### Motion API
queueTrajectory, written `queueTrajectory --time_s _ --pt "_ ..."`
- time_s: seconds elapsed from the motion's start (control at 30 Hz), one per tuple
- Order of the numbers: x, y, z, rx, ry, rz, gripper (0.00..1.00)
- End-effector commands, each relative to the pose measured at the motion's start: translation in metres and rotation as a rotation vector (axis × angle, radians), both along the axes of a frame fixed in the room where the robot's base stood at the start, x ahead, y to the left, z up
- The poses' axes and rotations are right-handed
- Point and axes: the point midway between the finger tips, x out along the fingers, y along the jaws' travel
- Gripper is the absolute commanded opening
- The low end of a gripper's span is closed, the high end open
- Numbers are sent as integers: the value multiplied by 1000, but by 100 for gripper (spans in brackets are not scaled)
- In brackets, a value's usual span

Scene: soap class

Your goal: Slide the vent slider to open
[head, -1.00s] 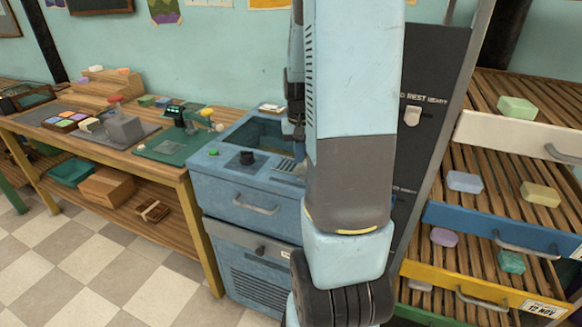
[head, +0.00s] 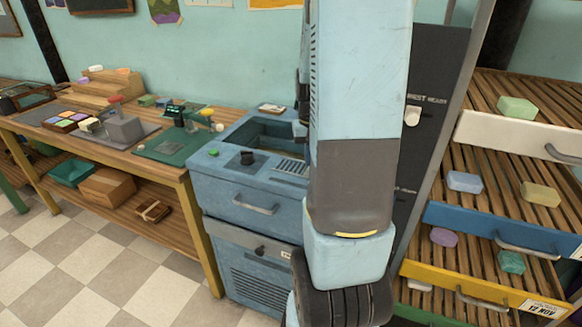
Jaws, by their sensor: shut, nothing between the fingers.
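The blue cabinet unit (head: 228,190) stands left of my arm, with an open basin, a black knob (head: 247,158) and a green button on top. A slotted vent grille (head: 291,167) is on its top at the right, partly beside my arm. I cannot make out the vent slider or its position there. My large pale blue arm covers the middle of the view. Only a dark strip of its far end shows at its left edge, above the unit. My gripper's fingers are hidden behind the arm.
A dark panel with a white knob (head: 412,115) stands right of my arm. A slatted rack with drawers (head: 490,225) holding soap bars is at the right. A wooden workbench (head: 150,158) with tools stands left. The checkered floor (head: 90,265) at the front left is clear.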

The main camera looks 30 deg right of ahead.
Motion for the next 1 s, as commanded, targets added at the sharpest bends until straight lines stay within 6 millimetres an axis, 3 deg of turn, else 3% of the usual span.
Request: queueTrajectory --time_s 0.37,1.0 --pt "-5 -3 3 0 -1 0 0" --pt "0 -1 44 -1 -2 0 0"
